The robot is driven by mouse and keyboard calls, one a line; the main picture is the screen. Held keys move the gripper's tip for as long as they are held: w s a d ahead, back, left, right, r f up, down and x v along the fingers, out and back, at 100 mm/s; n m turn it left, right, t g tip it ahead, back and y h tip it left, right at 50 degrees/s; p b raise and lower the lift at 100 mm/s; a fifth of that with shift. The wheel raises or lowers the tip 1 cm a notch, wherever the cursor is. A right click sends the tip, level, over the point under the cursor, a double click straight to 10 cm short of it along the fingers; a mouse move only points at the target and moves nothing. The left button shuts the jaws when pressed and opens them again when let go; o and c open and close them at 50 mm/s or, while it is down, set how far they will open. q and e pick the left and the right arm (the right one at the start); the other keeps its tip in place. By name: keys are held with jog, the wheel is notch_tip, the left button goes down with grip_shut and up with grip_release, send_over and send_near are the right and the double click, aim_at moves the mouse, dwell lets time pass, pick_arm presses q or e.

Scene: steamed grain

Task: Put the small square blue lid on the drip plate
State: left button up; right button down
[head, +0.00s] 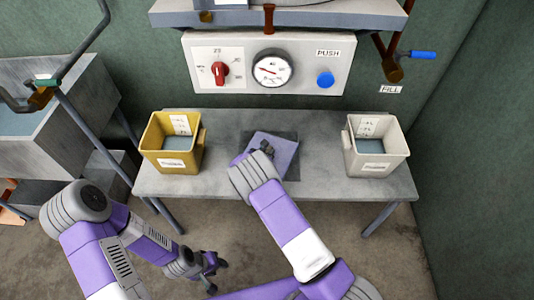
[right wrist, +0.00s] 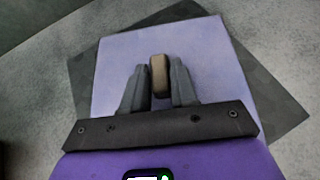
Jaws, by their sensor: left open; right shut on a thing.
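The square blue lid (head: 285,153) is over the table in the head view, and its pale blue-violet top fills the middle of the right wrist view (right wrist: 207,48). My right gripper (right wrist: 159,82) is shut on the lid's brown knob (right wrist: 159,70); in the head view this gripper (head: 263,150) is partly hidden by its own arm. The dark square drip plate (right wrist: 270,92) shows beneath the lid, turned at an angle to it, with corners sticking out. I cannot tell whether the lid touches the plate. My left gripper (head: 216,275) is open, low at the left, away from the table.
A yellow bin (head: 155,137) stands on the grey table (head: 220,182) at left, a white bin (head: 398,142) at right. Behind is a panel (head: 205,45) with a red knob, gauge and blue button. A sink (head: 65,110) is far left. Table beside the plate is clear.

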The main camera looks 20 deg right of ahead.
jog(key=shift+r, duration=0.15)
jog(key=c, duration=0.9)
grip_release()
jog(key=shift+s+a+r, duration=0.1)
jog(key=p+v, duration=0.3)
jog(key=v, duration=0.8)
jog(key=shift+s+a+p, duration=0.2)
jog(key=shift+s+p, duration=0.15)
jog(key=shift+p, duration=0.05)
